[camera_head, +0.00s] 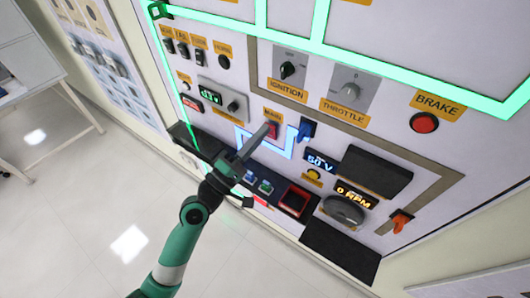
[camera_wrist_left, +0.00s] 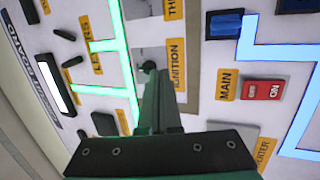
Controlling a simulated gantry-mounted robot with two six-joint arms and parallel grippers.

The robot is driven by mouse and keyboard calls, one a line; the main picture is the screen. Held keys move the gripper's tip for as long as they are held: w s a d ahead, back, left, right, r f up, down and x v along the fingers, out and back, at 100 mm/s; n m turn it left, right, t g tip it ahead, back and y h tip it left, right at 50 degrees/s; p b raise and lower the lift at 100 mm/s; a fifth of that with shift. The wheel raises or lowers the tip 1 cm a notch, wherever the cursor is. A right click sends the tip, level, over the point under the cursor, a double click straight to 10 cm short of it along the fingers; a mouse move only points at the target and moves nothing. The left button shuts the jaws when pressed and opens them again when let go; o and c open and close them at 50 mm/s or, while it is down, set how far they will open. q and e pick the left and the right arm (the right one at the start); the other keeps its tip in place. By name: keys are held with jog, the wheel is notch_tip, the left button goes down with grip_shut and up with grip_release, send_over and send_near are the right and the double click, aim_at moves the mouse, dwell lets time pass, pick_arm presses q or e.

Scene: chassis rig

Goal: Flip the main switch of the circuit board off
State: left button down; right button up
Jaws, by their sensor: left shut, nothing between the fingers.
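The main switch (camera_head: 273,130) is a small red rocker under an orange MAIN label on the white circuit board panel (camera_head: 290,30). In the left wrist view the switch (camera_wrist_left: 263,90) shows right of centre, with "ON" lettering on its right part. I cannot tell which side is pressed in. My left gripper (camera_head: 266,131) is shut and empty, its tips at or just in front of the switch's left edge. In the left wrist view its closed fingers (camera_wrist_left: 151,70) appear left of the switch. I cannot tell whether they touch it. My right gripper is not in view.
A blue switch (camera_head: 306,129) sits just right of the main switch. The ignition knob (camera_head: 288,71), throttle knob (camera_head: 350,92) and red brake button (camera_head: 424,122) are above and to the right. A black box (camera_head: 376,170) projects at the lower right.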

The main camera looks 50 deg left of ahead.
pick_arm(q)
jog(key=s+a+f+n+g+y+b, duration=0.1)
jog(key=s+a+f+b, duration=0.1)
jog(key=f, duration=0.6)
jog(key=s+a+f+n+g+y+b, duration=0.1)
jog(key=s+a+f+b, duration=0.1)
jog(key=f, duration=0.6)
jog(key=shift+s+a+g+y+b, duration=0.15)
jog(key=shift+a+g+y+b, duration=0.2)
jog(key=shift+a+b, duration=0.2)
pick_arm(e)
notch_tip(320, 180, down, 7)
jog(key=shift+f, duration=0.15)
pick_arm(q)
jog(key=x, duration=1.4)
